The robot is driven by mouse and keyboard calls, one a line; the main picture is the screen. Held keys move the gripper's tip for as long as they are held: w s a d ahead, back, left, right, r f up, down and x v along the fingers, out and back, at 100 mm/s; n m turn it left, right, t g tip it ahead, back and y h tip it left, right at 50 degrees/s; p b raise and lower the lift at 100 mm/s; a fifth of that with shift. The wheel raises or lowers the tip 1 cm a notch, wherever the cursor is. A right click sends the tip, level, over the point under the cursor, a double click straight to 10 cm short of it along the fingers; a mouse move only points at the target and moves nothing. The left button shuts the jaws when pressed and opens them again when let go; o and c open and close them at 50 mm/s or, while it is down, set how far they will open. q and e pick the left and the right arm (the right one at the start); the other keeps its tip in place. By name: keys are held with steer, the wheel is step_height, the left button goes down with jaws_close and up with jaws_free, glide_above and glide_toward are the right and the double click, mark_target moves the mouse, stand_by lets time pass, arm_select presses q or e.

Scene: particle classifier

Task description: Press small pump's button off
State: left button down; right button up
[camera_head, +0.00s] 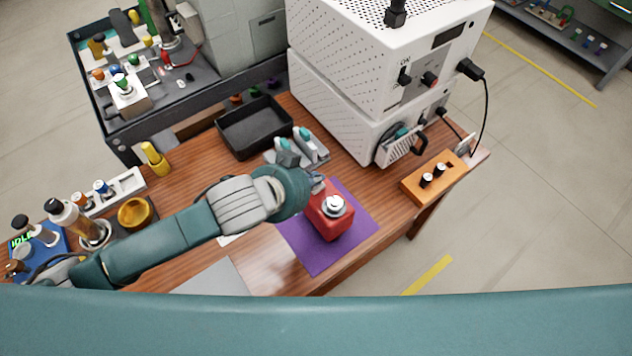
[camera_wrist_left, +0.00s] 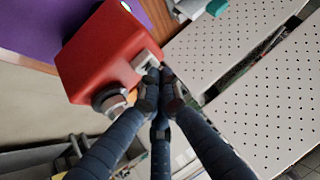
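The small pump appears to be the red box (camera_head: 328,215) with a round silver fitting on top, standing on a purple mat (camera_head: 353,205). In the left wrist view the red pump (camera_wrist_left: 100,50) fills the upper left, with a pale switch-like part (camera_wrist_left: 146,62) on its side and a metal fitting below. My left gripper (camera_head: 319,184) is at the pump's far side. Its dark fingertips (camera_wrist_left: 161,82) are bunched together with nothing between them, right by the pale part; I cannot tell whether they touch it. The button's state is unclear. My right gripper is not in view.
White perforated machines (camera_head: 335,95) stand behind the pump, with an orange block (camera_head: 434,178) to the right. A black tray (camera_head: 254,127) and grey-teal items (camera_head: 298,150) lie behind my left arm. The mat's front part is clear.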

arm_select(q)
steer(key=shift+f, duration=0.7)
stand_by(0.6)
steer(key=shift+r+p, duration=1.25)
steer(key=shift+r, duration=0.05)
step_height(320, 180, up, 5)
steer(key=p, duration=0.6)
stand_by(0.5)
